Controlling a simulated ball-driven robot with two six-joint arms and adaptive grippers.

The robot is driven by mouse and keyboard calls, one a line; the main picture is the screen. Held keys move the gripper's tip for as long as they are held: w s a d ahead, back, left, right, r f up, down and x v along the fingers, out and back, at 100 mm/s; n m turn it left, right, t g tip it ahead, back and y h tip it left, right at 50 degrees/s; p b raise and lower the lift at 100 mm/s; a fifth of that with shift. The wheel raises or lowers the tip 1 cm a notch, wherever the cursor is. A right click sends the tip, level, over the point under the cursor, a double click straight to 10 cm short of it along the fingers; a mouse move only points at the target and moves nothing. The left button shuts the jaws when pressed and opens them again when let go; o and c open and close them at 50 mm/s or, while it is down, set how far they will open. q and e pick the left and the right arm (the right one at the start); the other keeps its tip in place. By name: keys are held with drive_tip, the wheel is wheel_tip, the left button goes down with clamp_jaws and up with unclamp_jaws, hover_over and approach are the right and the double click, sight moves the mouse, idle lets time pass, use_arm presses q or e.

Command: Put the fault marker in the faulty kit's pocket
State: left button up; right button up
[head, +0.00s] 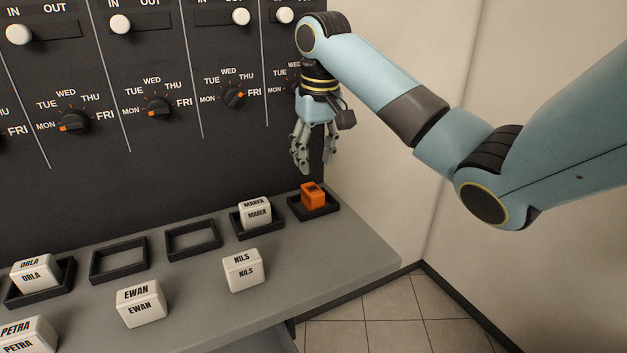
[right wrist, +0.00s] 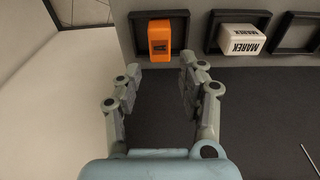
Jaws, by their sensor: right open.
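The fault marker is an orange block (head: 312,196) with a dark mark on it, sitting in the rightmost black-framed pocket (head: 332,208) on the grey shelf. My right gripper (head: 301,170) is open and empty, pointing down above and slightly behind the orange block, apart from it. In the right wrist view the orange block (right wrist: 160,38) lies beyond the open fingertips (right wrist: 165,68), in its black frame (right wrist: 187,16). Two pockets, an empty one (head: 218,240) and another empty one (head: 147,262), are further left. My left gripper is not in view.
White blocks labelled MAREK (head: 256,212) and ORLA (head: 34,273) sit in pockets. Blocks NILS (head: 243,271), EWAN (head: 141,304) and PETRA (head: 24,338) stand on the shelf in front. The dark panel (head: 200,150) behind carries day dials (head: 159,108) and IN/OUT sliders (head: 121,24).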

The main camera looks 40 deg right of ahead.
drive_tip(key=shift+s+r, duration=0.2)
drive_tip(key=shift+r, duration=1.45)
